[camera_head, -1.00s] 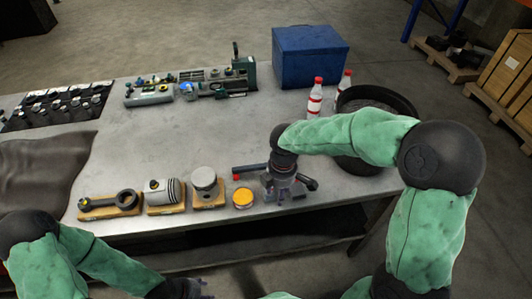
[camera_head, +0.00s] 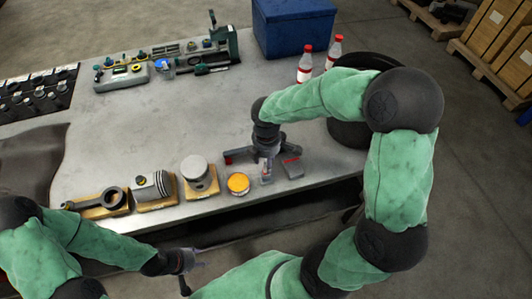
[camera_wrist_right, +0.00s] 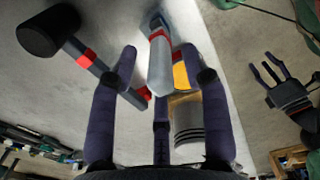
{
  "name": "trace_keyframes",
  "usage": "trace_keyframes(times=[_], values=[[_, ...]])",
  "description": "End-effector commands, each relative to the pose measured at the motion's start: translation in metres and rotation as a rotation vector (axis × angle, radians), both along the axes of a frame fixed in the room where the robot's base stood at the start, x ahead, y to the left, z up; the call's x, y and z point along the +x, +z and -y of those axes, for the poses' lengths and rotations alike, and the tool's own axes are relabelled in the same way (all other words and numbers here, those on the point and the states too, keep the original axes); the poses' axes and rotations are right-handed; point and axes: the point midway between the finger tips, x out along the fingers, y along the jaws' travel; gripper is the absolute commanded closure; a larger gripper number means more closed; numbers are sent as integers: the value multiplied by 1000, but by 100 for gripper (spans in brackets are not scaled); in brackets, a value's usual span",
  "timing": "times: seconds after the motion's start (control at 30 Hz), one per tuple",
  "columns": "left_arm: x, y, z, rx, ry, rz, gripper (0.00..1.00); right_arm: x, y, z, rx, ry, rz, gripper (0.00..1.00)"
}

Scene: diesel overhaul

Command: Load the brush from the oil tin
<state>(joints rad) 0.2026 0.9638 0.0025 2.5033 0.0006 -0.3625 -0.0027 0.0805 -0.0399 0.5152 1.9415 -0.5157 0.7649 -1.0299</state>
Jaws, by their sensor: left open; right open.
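The oil tin, a small round tin with a yellow top (camera_head: 238,183), stands near the table's front edge. My right gripper (camera_head: 266,166) points down just right of and behind it, fingers spread, holding nothing that I can see. In the right wrist view a pale, rounded piece with a red band and dark end (camera_wrist_right: 160,62), possibly the brush, lies between the open fingers. The tin's yellow top (camera_wrist_right: 181,76) shows partly behind a finger. My left gripper (camera_head: 190,262) is open and empty in front of the table edge. I cannot identify the brush for certain.
A black-headed tool with red bands (camera_wrist_right: 48,30) lies beside the right fingers. Two red-capped bottles stand behind. The table's middle is clear.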

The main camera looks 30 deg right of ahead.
Motion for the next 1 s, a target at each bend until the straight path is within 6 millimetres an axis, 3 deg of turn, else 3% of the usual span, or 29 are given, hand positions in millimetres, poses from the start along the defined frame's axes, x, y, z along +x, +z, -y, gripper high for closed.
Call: trace_keyframes(times=[0.23,0.63,0.67,0.8,0.83,1.0], values=[[0,-7,0,0,0,0,51,0,-28,0,0,0,0,53],[0,-7,0,0,0,0,51,0,-34,0,0,0,0,53],[0,-7,0,0,0,0,51,0,-34,0,1,0,0,56],[0,-7,0,0,0,0,51,0,-34,0,1,0,0,95],[0,-7,0,0,0,0,51,0,-34,0,1,0,0,100],[0,-7,0,0,0,0,51,0,-33,0,1,0,0,100]])
